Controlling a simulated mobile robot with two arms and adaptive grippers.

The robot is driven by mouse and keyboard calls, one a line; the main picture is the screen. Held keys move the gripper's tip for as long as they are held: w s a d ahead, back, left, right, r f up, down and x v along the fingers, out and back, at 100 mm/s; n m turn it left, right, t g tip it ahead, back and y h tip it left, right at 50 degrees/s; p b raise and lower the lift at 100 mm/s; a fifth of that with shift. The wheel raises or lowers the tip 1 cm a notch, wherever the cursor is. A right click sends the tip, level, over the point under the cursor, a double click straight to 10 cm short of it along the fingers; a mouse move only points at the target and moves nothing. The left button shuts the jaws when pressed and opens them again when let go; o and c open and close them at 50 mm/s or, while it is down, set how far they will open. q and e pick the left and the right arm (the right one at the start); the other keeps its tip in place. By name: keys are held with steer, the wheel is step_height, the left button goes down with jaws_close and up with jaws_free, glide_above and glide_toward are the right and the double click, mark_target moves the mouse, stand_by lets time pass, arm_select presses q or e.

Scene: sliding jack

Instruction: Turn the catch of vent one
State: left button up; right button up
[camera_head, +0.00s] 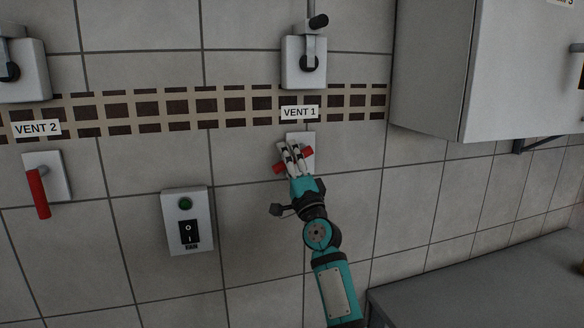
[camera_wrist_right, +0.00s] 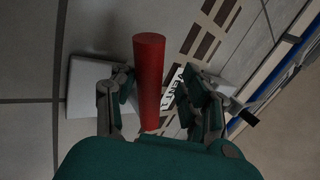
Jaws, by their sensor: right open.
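The catch of vent one is a red bar (camera_head: 307,152) on a small white plate (camera_head: 308,138) on the tiled wall, right under the VENT 1 label (camera_head: 299,113). Its two red ends show on either side of my right gripper (camera_head: 291,150), and the bar lies roughly level, tilted a little. In the right wrist view the red bar (camera_wrist_right: 148,75) stands between the two spread fingers of the right gripper (camera_wrist_right: 155,92). The fingers look apart from the bar; contact cannot be made out. My left gripper is not in view.
Above is a grey box with a black-knobbed crank (camera_head: 304,62). At left, the vent two catch (camera_head: 39,194) hangs down under its label (camera_head: 37,129). A switch box (camera_head: 187,221) sits lower left. A cabinet (camera_head: 440,70) juts out at right, above a grey worktop (camera_head: 480,285).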

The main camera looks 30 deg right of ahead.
steer(key=v, duration=1.2)
